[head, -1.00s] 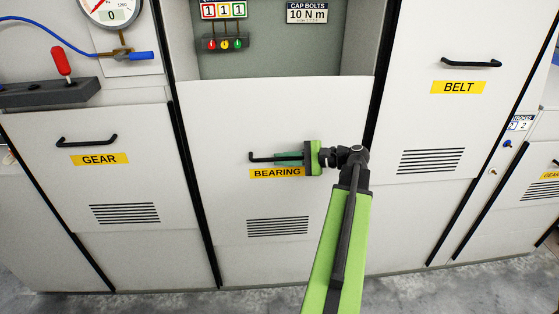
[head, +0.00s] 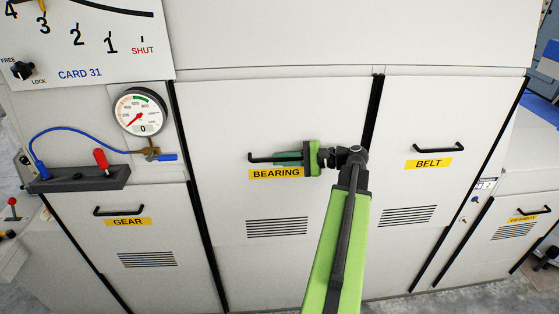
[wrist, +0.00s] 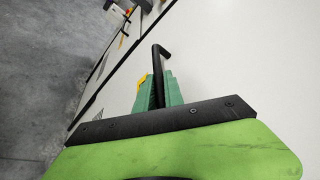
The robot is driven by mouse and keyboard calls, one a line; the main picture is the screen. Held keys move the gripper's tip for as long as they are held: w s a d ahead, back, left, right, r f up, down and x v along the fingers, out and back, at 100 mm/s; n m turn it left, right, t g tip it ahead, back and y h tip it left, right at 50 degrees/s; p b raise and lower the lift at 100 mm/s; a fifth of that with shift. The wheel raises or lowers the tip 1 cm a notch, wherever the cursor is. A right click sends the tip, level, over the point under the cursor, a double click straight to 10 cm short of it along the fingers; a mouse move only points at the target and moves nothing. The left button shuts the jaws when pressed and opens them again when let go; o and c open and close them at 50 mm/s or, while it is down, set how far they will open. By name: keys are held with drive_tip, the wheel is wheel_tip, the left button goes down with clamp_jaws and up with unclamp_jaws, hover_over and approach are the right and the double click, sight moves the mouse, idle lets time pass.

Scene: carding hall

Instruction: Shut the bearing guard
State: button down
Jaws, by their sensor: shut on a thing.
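The bearing guard (head: 285,115) is a pale panel in the middle of the head view, with a yellow BEARING label (head: 276,174) and a slotted vent below. Its top edge is up at the panel above, and no open recess shows. Its black bar handle (head: 258,158) is level. My gripper (head: 287,158), green-fingered, is shut on the handle, coming from the right. In the wrist view the gripper (wrist: 166,92) has the handle (wrist: 160,58) between its fingers, with the bar's bent end sticking out beyond them.
The GEAR door (head: 155,235) is on the left and the BELT door (head: 430,120) on the right. A CARD 31 scale plate (head: 90,45) ends in SHUT. Bare floor shows at the lower edges.

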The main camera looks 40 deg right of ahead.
drive_tip(key=shift+w+d+r, duration=0.1)
drive_tip(key=shift+d+r, duration=0.05)
drive_tip(key=shift+r, duration=0.3)
drive_tip(key=c, duration=1.5)
unclamp_jaws()
drive_tip(key=shift+o, duration=0.2)
drive_tip(key=p+v, duration=0.3)
drive_tip(key=v, duration=1.4)
drive_tip(key=shift+s+p, duration=0.3)
drive_tip(key=shift+p, duration=0.1)
drive_tip(key=shift+r, duration=0.1)
